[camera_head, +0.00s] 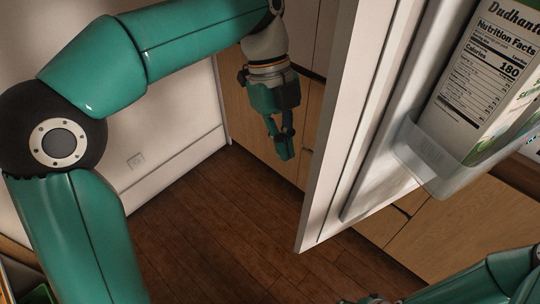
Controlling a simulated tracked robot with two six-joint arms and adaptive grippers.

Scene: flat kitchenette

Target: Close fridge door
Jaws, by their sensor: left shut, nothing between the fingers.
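The fridge door (335,130) stands open as a white panel running from the top centre down to the lower middle, its inner side facing right. A clear door shelf (430,160) on it holds a milk carton (485,85). My left gripper (284,150) hangs fingers down to the left of the door, on its outer side. It is shut and empty, with a visible gap to the door's edge. Part of my right arm shows at the lower right, but its fingers cannot be made out. The fridge body is not clearly visible.
Wooden cabinet fronts (255,130) stand behind my left gripper, and more wooden fronts (445,235) lie beyond the door at the right. The dark wooden floor (220,225) is clear.

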